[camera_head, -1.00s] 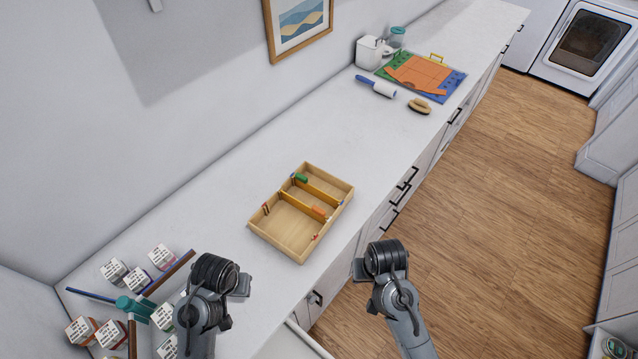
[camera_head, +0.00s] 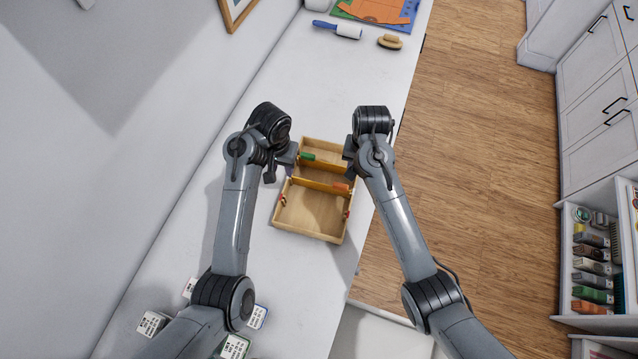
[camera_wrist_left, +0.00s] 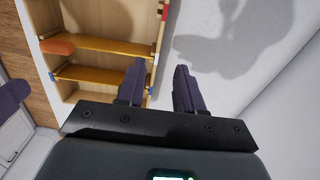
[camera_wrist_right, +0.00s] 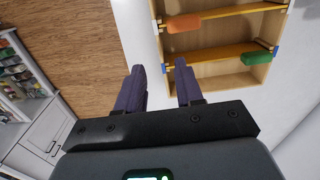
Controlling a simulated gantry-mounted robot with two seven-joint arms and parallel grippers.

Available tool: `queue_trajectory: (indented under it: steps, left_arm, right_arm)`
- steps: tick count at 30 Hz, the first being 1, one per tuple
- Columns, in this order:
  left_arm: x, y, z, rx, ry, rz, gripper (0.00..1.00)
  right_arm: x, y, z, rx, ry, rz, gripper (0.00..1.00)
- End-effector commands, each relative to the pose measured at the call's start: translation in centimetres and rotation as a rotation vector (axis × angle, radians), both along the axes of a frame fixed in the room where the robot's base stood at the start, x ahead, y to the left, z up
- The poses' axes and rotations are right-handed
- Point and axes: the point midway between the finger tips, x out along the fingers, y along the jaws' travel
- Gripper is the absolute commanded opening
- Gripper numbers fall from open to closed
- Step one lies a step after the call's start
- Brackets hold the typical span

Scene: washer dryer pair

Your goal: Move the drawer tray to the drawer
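The light wooden drawer tray (camera_head: 312,214) lies on the white counter, with orange dividers and small green and orange clips. My left gripper (camera_head: 284,164) is at the tray's left side wall. My right gripper (camera_head: 349,157) is at its right side wall. In the left wrist view the fingers (camera_wrist_left: 156,86) are apart, one on either side of the tray wall's line. In the right wrist view the fingers (camera_wrist_right: 159,84) are also apart, near the tray's edge (camera_wrist_right: 210,38). I cannot tell whether the fingers touch the tray. I cannot tell which drawer is the task's.
A lint roller (camera_head: 337,29), a brush (camera_head: 390,42) and a colourful mat lie farther along the counter. Small labelled boxes (camera_head: 152,323) stand near my left arm. Wooden floor (camera_head: 480,150) is clear at right. Cabinets with dark handles and stocked shelves (camera_head: 592,265) line the right.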

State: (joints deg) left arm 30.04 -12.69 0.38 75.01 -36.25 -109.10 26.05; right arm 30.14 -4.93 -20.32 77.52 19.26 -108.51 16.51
Motion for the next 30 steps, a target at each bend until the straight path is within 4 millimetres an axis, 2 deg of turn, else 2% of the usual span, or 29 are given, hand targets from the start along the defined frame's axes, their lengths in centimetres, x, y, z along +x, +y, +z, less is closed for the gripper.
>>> queue_trajectory:
  steps: [9, 14, 30]
  left_arm:
    - [0.0, 0.0, -0.1, 0.0, 0.0, 0.0, 0.36]
    - [0.0, 0.1, -0.9, 0.002, 0.003, 0.0, 0.36]
    - [0.0, 0.2, -8.5, 0.003, 0.002, 0.0, 0.36]
  right_arm:
    - [0.0, 0.0, -0.1, 0.0, 0.0, 0.0, 0.36]
    - [0.0, 0.0, -0.9, 0.0, 0.0, 0.001, 0.36]
    - [-0.1, 0.0, -8.5, 0.001, 0.002, 0.001, 0.36]
